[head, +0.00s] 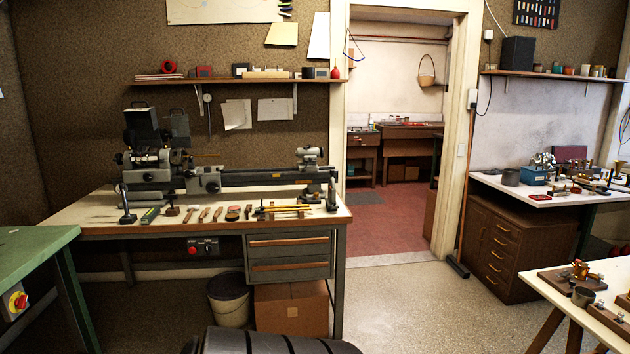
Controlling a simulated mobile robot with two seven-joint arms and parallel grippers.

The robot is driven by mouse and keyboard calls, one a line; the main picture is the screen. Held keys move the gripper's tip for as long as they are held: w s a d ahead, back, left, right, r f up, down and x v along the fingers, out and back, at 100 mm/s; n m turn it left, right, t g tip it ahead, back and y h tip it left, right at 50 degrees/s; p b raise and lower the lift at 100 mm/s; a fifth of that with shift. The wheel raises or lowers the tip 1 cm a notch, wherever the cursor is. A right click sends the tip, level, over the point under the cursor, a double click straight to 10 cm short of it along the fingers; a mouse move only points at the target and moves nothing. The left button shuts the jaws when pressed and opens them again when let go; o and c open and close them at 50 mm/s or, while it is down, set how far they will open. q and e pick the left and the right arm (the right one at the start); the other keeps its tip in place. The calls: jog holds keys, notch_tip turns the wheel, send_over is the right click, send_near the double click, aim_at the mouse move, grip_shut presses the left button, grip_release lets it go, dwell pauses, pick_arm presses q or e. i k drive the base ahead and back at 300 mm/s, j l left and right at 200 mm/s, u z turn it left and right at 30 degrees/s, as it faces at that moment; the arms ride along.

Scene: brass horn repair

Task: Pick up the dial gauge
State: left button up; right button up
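No dial gauge can be made out for certain at this distance. A small round-faced thing with a long thin stem (208,99) hangs on the wall under the left shelf and looks dial-like. A slim upright stand on a dark base (127,217) is at the left front of the lathe bench (100,213); I cannot tell whether it carries a gauge. Neither of my grippers is in view.
The lathe (215,177) fills the back of the bench, with several hand tools along its front. A green table (30,250) is at left, a white table (600,275) at right. A bucket (229,300) and cardboard box (292,308) sit under the bench. Floor (420,305) is clear at centre right.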

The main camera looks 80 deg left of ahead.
aim_at(123, 188)
jog(key=j+u, duration=0.1)
jog(key=u, duration=1.4)
jog(key=j+u, duration=0.7)
jog(key=u, duration=0.15)
jog(key=i+j+u, duration=0.1)
jog(key=j+u, duration=0.2)
jog(key=u, duration=0.15)
jog(key=i+j+u, duration=0.15)
jog(key=j+u, duration=0.15)
jog(key=u, duration=0.15)
jog(key=i+j+u, duration=0.15)
jog(key=i+j, duration=0.5)
jog(key=j, duration=0.15)
